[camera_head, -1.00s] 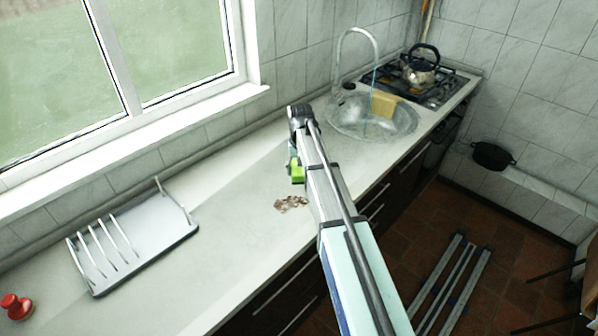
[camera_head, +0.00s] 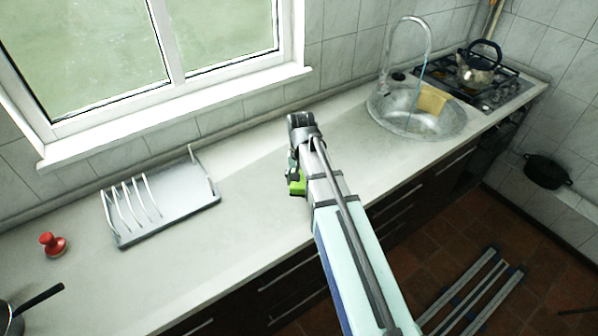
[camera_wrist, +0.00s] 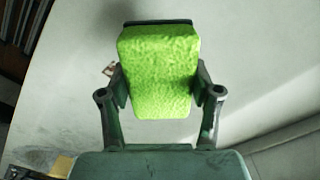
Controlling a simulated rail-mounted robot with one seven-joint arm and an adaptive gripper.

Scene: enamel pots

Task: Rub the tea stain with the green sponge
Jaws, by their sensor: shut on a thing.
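The green sponge (camera_wrist: 158,72) is held between the two fingers of my gripper (camera_wrist: 160,95) in the wrist view. In the head view the sponge (camera_head: 297,187) shows as a small green patch beside my gripper (camera_head: 295,178), over the counter's middle. A small brown patch (camera_wrist: 108,70), apparently part of the tea stain, shows next to the left finger in the wrist view. In the head view now the stain is not visible, seemingly hidden behind my arm. I cannot tell whether the sponge touches the counter.
A dish rack (camera_head: 165,205) stands left on the counter (camera_head: 215,262), with a red knob-like object (camera_head: 53,245) and a dark-handled pot (camera_head: 12,318) further left. The sink (camera_head: 440,124) with a yellow cloth or sponge (camera_head: 432,101) and the kettle (camera_head: 476,74) are at right.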

